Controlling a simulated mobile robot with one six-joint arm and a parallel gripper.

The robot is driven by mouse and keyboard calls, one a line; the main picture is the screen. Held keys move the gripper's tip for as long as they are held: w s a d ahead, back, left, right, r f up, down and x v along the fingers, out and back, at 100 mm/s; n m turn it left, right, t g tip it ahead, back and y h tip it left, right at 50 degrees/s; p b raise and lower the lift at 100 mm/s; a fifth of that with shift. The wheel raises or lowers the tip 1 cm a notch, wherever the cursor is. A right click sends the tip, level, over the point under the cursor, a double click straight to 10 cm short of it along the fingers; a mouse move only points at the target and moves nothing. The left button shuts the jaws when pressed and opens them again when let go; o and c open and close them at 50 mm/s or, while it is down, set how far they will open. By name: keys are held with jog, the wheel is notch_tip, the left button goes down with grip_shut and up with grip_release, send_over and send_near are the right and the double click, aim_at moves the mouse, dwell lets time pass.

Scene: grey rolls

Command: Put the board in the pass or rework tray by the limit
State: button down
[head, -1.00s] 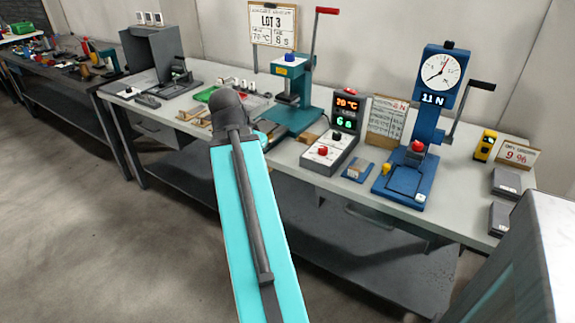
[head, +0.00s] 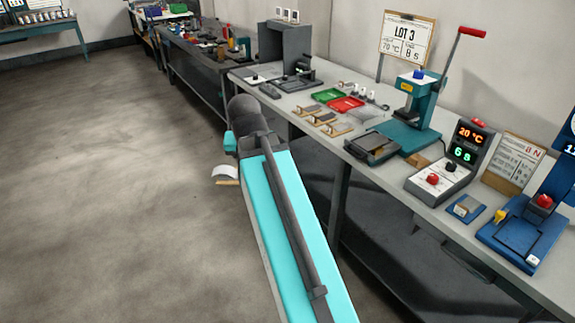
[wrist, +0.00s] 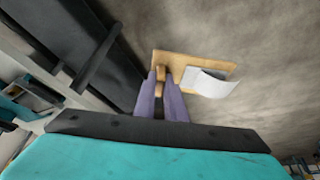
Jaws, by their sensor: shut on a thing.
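My gripper (wrist: 160,82) is shut on a tan board (wrist: 190,63) in the wrist view. The board carries a grey patch with a white, curled sheet (wrist: 212,84) standing off it. In the head view the board (head: 227,182) shows past my arm's left side, over the floor and left of the bench; the fingers are hidden there. A green tray (head: 327,95) and a red tray (head: 346,104) lie side by side on the bench, right of my gripper. Which is pass or rework is not readable.
Several tan boards (head: 326,118) lie in front of the trays on the bench (head: 380,172). A teal press (head: 410,115), a control box (head: 450,165) and a blue press (head: 525,230) stand to the right. Floor at left is clear.

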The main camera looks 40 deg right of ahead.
jog(key=w+a+n+y, duration=0.1)
jog(key=w+a+n, duration=0.2)
jog(key=a, duration=0.7)
jog(key=w+a+r+n+t+y+p, duration=0.1)
jog(key=w+a+n, duration=0.2)
jog(key=a, duration=0.7)
jog(key=shift+r+n+y, duration=0.15)
jog(key=shift+n+y, duration=0.25)
jog(key=shift+n, duration=0.2)
jog(key=shift+w, duration=0.1)
